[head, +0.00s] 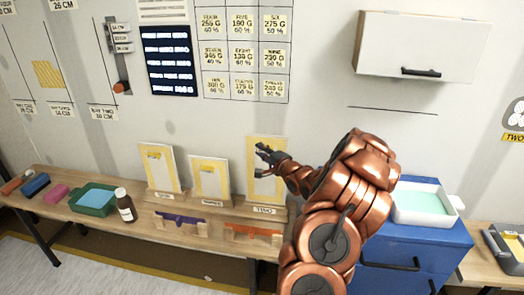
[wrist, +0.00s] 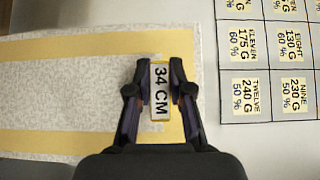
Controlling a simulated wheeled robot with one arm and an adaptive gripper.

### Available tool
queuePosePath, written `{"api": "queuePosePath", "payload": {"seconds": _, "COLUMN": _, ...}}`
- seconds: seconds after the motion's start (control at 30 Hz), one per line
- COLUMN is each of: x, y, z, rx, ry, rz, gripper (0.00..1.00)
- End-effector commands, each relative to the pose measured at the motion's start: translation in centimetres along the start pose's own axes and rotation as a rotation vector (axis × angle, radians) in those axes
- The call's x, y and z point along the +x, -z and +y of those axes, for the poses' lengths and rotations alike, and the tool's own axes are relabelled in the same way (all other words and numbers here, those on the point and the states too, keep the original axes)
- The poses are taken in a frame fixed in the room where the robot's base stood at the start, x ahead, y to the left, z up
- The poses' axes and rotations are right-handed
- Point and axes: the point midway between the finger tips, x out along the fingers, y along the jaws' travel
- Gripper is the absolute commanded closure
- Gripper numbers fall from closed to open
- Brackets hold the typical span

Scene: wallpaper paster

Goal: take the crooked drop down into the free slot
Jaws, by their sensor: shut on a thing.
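My gripper (head: 264,154) is shut on the small 34 CM tag (wrist: 160,91) near the top of a pale wallpaper drop with yellow edges (head: 265,180). The patterned drop (wrist: 70,92) also fills the left of the wrist view. In the head view it stands nearly upright at the rightmost stand, behind the TINO-like label (head: 265,211). My gripper and arm cover part of its right side. I cannot tell whether its foot rests in the stand. Two shorter yellow-edged pieces, left (head: 160,168) and middle (head: 209,180), stand to its left.
A brown bottle (head: 125,206) and green tray (head: 95,201) stand left on the bench. A purple piece (head: 180,219) and an orange piece (head: 253,231) are at its front edge. A wall cabinet (head: 415,45) hangs upper right; a white tray (head: 425,208) sits on blue drawers (head: 410,263).

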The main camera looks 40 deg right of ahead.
Motion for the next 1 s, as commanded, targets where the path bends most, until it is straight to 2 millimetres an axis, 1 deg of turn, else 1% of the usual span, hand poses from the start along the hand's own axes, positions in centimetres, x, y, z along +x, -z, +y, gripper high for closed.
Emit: {"api": "queuePosePath", "payload": {"seconds": 1.0, "x": 0.0, "y": 0.0, "z": 2.0, "rx": -0.001, "ry": 0.002, "rz": 0.000, "gripper": 1.00}}
